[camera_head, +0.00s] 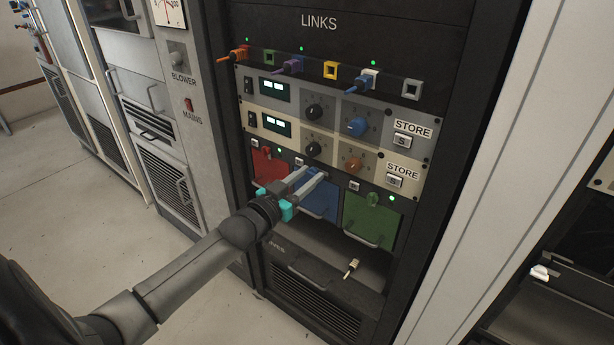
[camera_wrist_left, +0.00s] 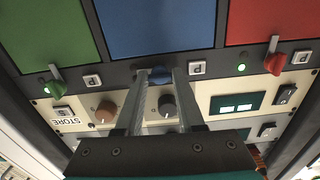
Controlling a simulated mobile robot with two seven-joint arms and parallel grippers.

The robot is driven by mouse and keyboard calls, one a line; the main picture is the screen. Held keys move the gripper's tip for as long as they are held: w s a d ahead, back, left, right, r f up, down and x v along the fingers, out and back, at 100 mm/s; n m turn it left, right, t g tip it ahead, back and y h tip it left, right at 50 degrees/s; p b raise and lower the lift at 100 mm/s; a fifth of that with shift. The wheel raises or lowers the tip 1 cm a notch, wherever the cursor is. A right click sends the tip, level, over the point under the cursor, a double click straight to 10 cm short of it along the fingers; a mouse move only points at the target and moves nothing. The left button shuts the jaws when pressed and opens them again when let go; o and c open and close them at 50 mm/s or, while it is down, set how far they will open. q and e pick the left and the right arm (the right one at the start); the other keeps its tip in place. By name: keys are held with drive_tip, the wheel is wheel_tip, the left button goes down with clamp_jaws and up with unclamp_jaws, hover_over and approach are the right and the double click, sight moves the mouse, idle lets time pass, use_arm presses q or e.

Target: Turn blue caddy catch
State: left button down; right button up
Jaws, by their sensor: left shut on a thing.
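The blue caddy (camera_head: 318,203) sits in the rack between the red and green caddies; its face also shows in the left wrist view (camera_wrist_left: 155,28). My left gripper (camera_head: 318,173) reaches in from the left to the caddy's top edge. In the left wrist view its two fingers (camera_wrist_left: 160,76) are shut on the blue catch (camera_wrist_left: 160,71), one on each side. The fingers hide most of the catch in the head view, and its exact angle is hard to tell. My right gripper is not in view.
The red caddy (camera_head: 267,168) and green caddy (camera_head: 371,218) flank the blue one, each with its own catch. Just above are knobs, including an orange one (camera_head: 354,163), and STORE buttons (camera_head: 395,181).

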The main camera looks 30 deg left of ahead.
use_arm(q)
drive_tip(key=shift+r+m+p, duration=0.1)
drive_tip(key=shift+m+p, duration=0.3)
drive_tip(key=m+p, duration=0.4)
drive_tip(key=m, duration=0.6)
drive_tip(key=shift+m, duration=3.2)
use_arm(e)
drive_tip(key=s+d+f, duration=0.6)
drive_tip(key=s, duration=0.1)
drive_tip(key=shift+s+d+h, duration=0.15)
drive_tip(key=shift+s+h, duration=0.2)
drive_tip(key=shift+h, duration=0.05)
use_arm(q)
drive_tip(key=shift+m, duration=0.3)
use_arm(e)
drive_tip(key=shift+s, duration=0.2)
